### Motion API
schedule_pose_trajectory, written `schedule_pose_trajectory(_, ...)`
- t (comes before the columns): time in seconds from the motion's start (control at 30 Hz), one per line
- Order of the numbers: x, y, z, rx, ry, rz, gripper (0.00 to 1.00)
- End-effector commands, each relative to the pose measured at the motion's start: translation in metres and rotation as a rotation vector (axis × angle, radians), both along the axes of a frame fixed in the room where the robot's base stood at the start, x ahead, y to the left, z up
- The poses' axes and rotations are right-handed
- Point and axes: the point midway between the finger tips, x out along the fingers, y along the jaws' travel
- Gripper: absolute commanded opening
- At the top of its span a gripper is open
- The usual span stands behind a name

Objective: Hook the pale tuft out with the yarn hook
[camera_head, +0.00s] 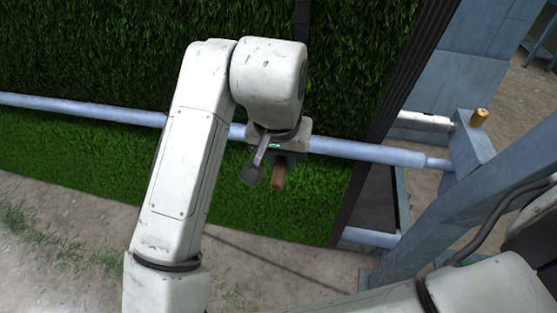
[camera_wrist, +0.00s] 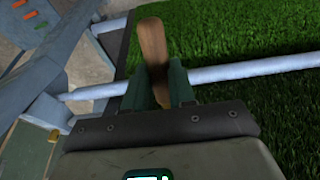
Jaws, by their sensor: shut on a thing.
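My gripper (camera_head: 284,158) is in front of the green turf (camera_head: 120,150), near the pale blue bar. In the wrist view its green jaws (camera_wrist: 160,86) are shut on a brown wooden handle (camera_wrist: 152,45), which looks like the yarn hook's handle. The handle's end also shows below the gripper in the head view (camera_head: 279,179). The hook's metal end is hidden in both views. I cannot make out the pale tuft in either view; my arm and gripper cover part of the turf.
A pale blue bar (camera_head: 85,109) runs across the turf. A blue-grey frame (camera_head: 430,215) with a brass-coloured knob (camera_head: 479,117) stands at the right. Bare ground (camera_head: 75,215) lies below the turf. Orange pieces (camera_wrist: 36,22) show at the wrist view's upper left.

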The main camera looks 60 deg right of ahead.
Motion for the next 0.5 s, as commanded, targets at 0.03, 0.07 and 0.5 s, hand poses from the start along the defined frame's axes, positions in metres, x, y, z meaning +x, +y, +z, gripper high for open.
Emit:
schedule_pose_trajectory(0.03,0.002,-0.006,0.005,0.001,0.000,-0.002,0.00)
schedule_pose_trajectory(0.07,0.003,-0.009,0.005,0.001,0.000,-0.002,0.00)
schedule_pose_trajectory(0.5,0.016,-0.042,0.014,0.000,0.000,0.003,0.00)
